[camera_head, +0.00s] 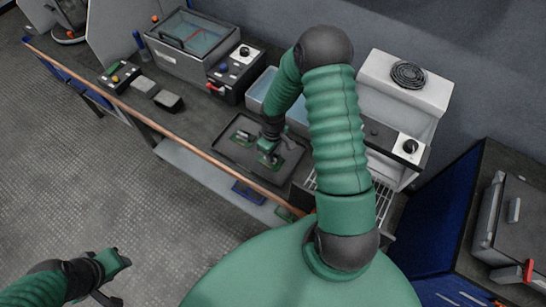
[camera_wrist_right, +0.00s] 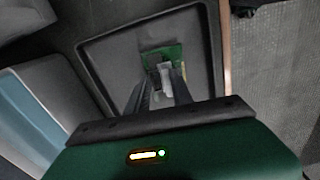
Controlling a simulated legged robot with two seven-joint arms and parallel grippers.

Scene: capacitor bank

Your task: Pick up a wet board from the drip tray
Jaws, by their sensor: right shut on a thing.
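The dark drip tray (camera_head: 226,150) lies on the bench in the head view, and its rim and floor show in the right wrist view (camera_wrist_right: 112,52). Another green board (camera_head: 267,160) is at my right gripper (camera_head: 269,150). In the right wrist view the fingers (camera_wrist_right: 160,84) are shut on this green board (camera_wrist_right: 174,52), which has a pale component. The fingers hide part of it, and I cannot tell if it touches the tray floor. My left gripper (camera_head: 116,275) is over the floor, away from the bench; its jaw opening is unclear.
A pale blue-lined basin (camera_head: 258,92) stands behind the tray. A lidded bath (camera_head: 190,42) and a control box (camera_head: 236,72) stand left of it. A white hotplate unit (camera_head: 405,85) and a wire rack (camera_head: 381,205) are right. A copper-coloured rail (camera_head: 150,122) runs along the bench front.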

